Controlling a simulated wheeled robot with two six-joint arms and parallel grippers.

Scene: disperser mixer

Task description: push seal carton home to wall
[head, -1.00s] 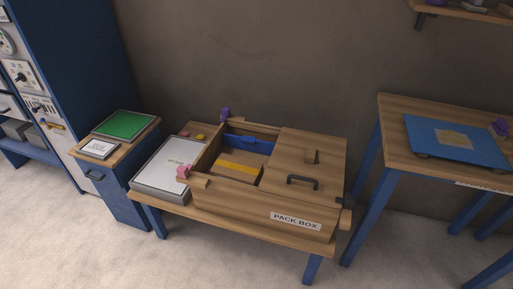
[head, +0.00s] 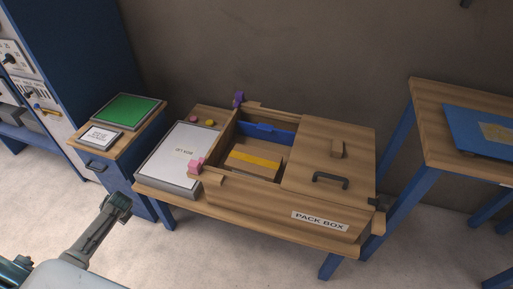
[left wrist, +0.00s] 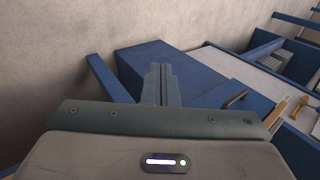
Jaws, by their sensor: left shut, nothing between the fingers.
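A brown carton with a yellow band (head: 255,163) lies inside the wooden pack box (head: 265,205), in the open left part. I take it for the seal carton. A blue strip (head: 268,133) runs along the box's back inner wall, with a gap between it and the carton. A sliding wooden lid (head: 330,150) with a black handle covers the right part. My left gripper (head: 120,203) is at the lower left of the head view, well short of the box, shut and empty. Its closed fingers also show in the left wrist view (left wrist: 160,85). My right gripper is not in view.
A blue cabinet with a green pad (head: 130,112) stands left; another table (head: 440,110) stands right.

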